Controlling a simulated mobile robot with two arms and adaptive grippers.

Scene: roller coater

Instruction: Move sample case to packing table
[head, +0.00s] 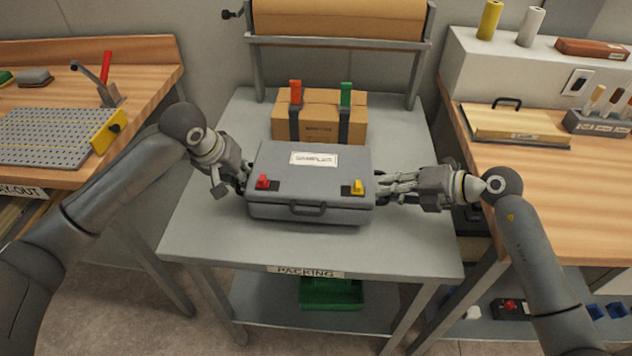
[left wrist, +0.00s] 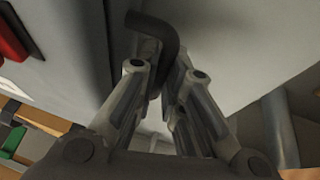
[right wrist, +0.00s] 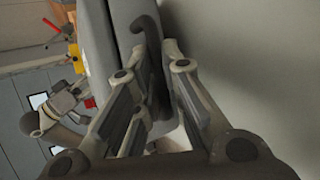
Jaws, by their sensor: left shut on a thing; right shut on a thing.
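The grey sample case (head: 315,177), labelled on its lid and with red and yellow latches, is over the middle of the grey packing table (head: 215,232). I cannot tell whether its underside touches the top. My left gripper (head: 243,180) is shut on a dark side handle at the case's left end; that handle (left wrist: 150,30) shows between the fingers in the left wrist view. My right gripper (head: 380,188) is shut on the right side handle, and this handle (right wrist: 148,35) shows between the fingers in the right wrist view. The case looks about level.
A cardboard box (head: 320,118) with two dark straps, red and green at the top, stands behind the case. A paper roll (head: 340,18) on a stand is at the back. Wooden benches flank the table, the left one holding a perforated plate (head: 50,135). The table's front strip is clear.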

